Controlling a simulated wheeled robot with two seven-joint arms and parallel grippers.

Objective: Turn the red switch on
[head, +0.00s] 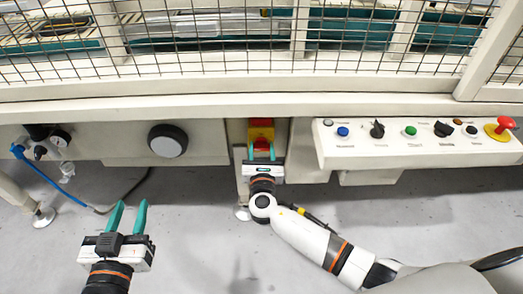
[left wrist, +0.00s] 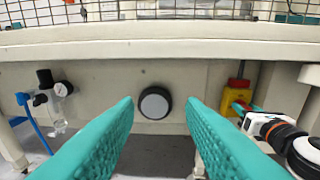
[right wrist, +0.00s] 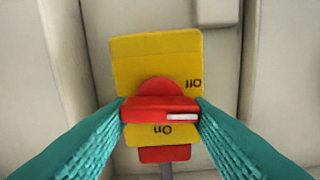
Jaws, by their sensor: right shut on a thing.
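The red switch (right wrist: 160,108) is a red rotary handle on a yellow plate (right wrist: 155,62) marked "Off" and "On", seen in the right wrist view. The handle lies level across the picture, with its white mark at the right end. My right gripper (right wrist: 160,110) is shut on the handle, one teal finger at each end. In the head view the yellow plate (head: 261,132) shows just beyond the right gripper (head: 262,151), and the fingers partly hide the handle. My left gripper (head: 127,217) is open and empty, in front of the machine at the lower left.
A control panel (head: 395,157) with several buttons, knobs and a red mushroom button (head: 505,124) juts out at the right. A round black-and-white knob (head: 168,141) is left of the switch. A blue hose (head: 50,182) hangs at the far left. Wire mesh (head: 220,50) runs above.

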